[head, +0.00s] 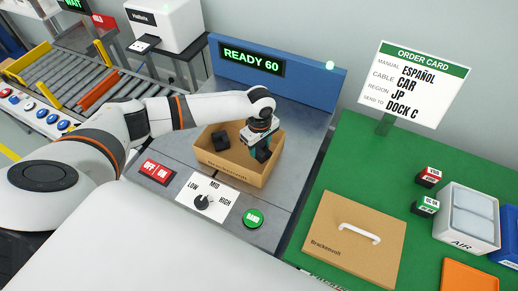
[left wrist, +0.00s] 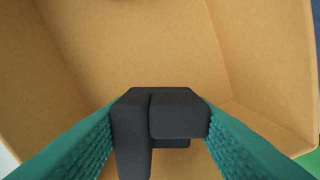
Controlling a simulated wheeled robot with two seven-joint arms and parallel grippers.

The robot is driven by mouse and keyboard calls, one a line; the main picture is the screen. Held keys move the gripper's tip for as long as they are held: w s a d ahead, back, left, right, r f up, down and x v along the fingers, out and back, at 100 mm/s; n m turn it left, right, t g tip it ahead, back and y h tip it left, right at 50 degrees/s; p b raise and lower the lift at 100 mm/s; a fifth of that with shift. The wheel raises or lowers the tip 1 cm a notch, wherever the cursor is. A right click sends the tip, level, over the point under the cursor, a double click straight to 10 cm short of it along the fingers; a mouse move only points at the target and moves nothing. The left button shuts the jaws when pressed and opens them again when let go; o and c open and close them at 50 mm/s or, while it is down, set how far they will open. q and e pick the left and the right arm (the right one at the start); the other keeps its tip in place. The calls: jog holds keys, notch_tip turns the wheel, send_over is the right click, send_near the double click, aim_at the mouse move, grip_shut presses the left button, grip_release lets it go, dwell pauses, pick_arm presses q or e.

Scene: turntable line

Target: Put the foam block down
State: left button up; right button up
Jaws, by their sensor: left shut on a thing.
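My left gripper (head: 262,148) points down inside the open cardboard box (head: 232,171), in its right part. Its teal fingers, seen in the left wrist view (left wrist: 160,128), are shut on a black foam block (left wrist: 165,112). The block has a stepped shape and also shows at the fingertips in the head view (head: 261,155). I cannot tell if it touches the box floor. Another black block (head: 221,141) lies in the left part of the box. My right gripper is not in view.
The box stands on a grey station with a "READY 60" display (head: 253,61), a dial (head: 202,202) and a green BAND button (head: 253,217). On the green table at right lie a cardboard lid with handle (head: 340,245) and an AIR bin (head: 465,232).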

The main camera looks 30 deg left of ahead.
aim_at(260, 153)
pick_arm(q)
notch_tip(260, 153, down, 3)
jog(key=shift+r, duration=0.2)
jog(key=shift+f, duration=0.15)
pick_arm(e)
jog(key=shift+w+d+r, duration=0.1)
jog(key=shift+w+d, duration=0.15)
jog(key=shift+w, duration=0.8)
pick_arm(q)
jog(key=shift+f, duration=0.4)
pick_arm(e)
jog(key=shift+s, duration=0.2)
pick_arm(q)
jog(key=shift+f, duration=0.1)
jog(key=o, duration=0.9)
jog(key=shift+o, duration=0.2)
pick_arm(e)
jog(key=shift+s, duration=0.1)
